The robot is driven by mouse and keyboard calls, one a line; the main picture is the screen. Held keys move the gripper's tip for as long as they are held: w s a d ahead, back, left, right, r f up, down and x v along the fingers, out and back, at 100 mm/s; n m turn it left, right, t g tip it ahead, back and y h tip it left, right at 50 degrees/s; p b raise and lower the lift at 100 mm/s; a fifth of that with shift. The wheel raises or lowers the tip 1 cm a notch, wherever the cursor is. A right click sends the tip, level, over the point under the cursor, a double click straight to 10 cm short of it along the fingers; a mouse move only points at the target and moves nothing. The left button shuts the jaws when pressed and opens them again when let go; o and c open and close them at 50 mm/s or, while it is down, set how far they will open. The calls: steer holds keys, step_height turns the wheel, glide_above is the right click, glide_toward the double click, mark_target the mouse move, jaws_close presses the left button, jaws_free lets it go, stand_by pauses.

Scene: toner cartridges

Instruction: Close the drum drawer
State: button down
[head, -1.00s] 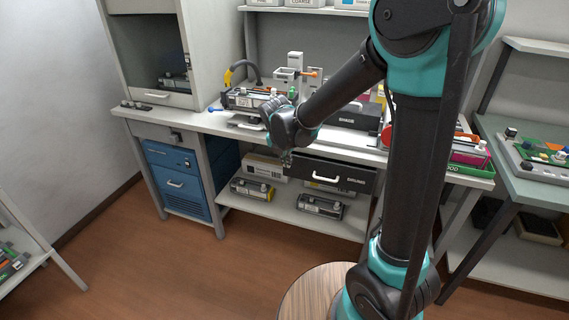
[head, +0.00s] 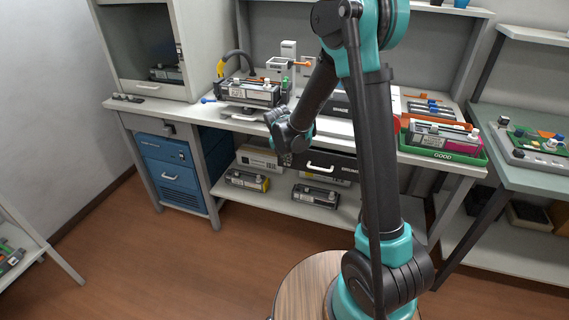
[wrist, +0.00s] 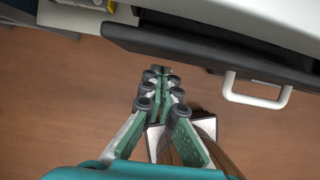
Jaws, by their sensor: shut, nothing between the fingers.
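The drum drawer (head: 338,164) is a dark, wide drawer with a white bar handle (head: 320,169), under the worktop. Its right end is hidden behind my arm. In the wrist view its dark front edge (wrist: 205,48) juts past the pale worktop edge, and the handle (wrist: 257,97) is at right. How far out it stands is hard to tell. My gripper (head: 284,151) is shut and empty by the drawer's left end. In the wrist view its fingertips (wrist: 160,75) lie in front of the drawer front, left of the handle, with no clear contact.
The bench worktop (head: 232,126) carries a cartridge (head: 250,92) and a green GOOD tray (head: 440,155). A lower shelf (head: 277,204) holds several cartridges. A blue cabinet (head: 170,175) stands at left.

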steer(key=shift+w+d, duration=0.1)
steer(key=shift+w, duration=0.25)
steer(key=shift+w, duration=0.1)
steer(key=shift+w+d+r, duration=0.1)
steer(key=shift+w+d, duration=0.15)
steer(key=shift+w, duration=0.5)
steer(key=shift+w+d+f, duration=0.1)
steer(key=shift+w+d, duration=0.15)
steer(key=shift+w, duration=0.5)
steer(key=shift+w+d+r, duration=0.1)
steer(key=shift+w+d, duration=0.15)
steer(key=shift+w, duration=0.5)
